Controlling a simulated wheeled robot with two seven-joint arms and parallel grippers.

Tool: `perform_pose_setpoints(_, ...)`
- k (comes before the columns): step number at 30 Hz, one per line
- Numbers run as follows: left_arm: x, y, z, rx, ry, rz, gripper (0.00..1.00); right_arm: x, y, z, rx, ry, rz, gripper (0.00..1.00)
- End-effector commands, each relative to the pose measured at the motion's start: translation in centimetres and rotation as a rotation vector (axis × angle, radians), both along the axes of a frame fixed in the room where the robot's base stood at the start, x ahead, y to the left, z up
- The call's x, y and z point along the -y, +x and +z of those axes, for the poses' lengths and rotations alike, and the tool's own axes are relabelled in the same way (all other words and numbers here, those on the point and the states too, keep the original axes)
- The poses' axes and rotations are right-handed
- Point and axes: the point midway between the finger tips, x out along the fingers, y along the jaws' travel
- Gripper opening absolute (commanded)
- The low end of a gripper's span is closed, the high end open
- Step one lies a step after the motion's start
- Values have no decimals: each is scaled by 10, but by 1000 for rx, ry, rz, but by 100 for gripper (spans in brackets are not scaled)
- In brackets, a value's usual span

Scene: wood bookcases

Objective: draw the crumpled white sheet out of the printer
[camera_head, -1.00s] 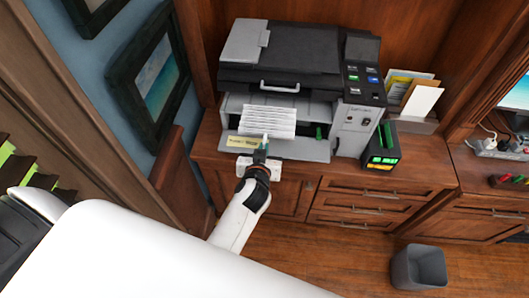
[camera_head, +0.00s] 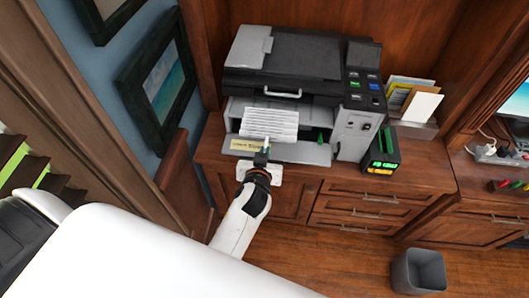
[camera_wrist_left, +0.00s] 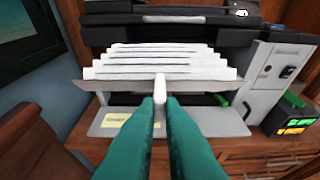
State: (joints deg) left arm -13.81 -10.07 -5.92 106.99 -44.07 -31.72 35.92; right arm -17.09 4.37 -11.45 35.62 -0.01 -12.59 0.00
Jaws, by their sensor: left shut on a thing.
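The crumpled white sheet (camera_head: 270,124) lies pleated in the open front of the printer (camera_head: 285,62). In the left wrist view the sheet (camera_wrist_left: 160,66) shows several folds, and a narrow white tab sticks out from its near edge. My left gripper (camera_head: 263,153) is at the front of the printer. In the left wrist view its green fingers (camera_wrist_left: 160,106) are shut on that tab. The sheet's far end is hidden inside the printer. The lowered front flap (camera_wrist_left: 215,122) lies beneath the sheet, with a yellow label on its left. My right gripper is not in view.
A black box with green and yellow lights (camera_head: 383,152) stands right of the printer. A paper holder (camera_head: 414,104) is behind it. A grey bin (camera_head: 418,271) stands on the floor. Framed pictures hang on the left wall.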

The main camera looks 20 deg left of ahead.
Motion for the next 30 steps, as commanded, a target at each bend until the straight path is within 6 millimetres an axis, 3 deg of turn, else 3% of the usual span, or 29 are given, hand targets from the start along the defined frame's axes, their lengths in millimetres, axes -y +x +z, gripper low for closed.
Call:
perform_pose_setpoints(15,5,-16,36,-1,-3,0,0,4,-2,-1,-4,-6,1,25)
perform_pose_setpoints(30,7,-19,39,-6,-7,-1,0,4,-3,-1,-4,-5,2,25)
